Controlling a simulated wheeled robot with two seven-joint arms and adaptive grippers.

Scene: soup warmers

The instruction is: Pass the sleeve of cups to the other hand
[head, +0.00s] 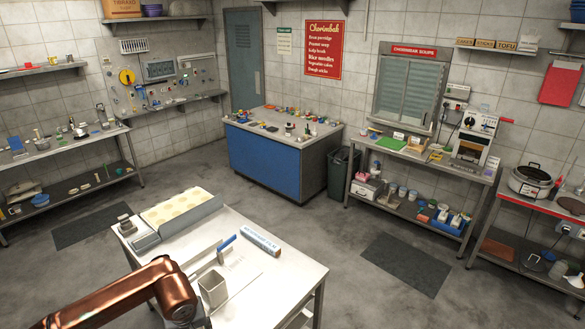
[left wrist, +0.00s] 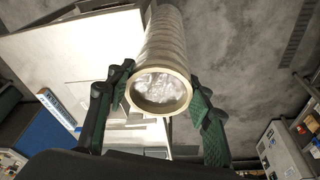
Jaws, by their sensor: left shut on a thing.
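In the left wrist view the sleeve of cups (left wrist: 168,45) is a long, pale, ribbed tube with its round open end toward the camera. A cream rim and clear, shiny material show at that end. My left gripper (left wrist: 161,95) has its dark green fingers on either side of the sleeve and is shut on it. My right gripper is in neither view.
A white worktable (head: 292,268) stands in front, with a tray of round pale pieces (head: 175,207), a square metal container (head: 212,288), a blue-handled tool (head: 226,243) and a film box (head: 260,241). Beyond are a blue counter (head: 262,160) and open grey floor.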

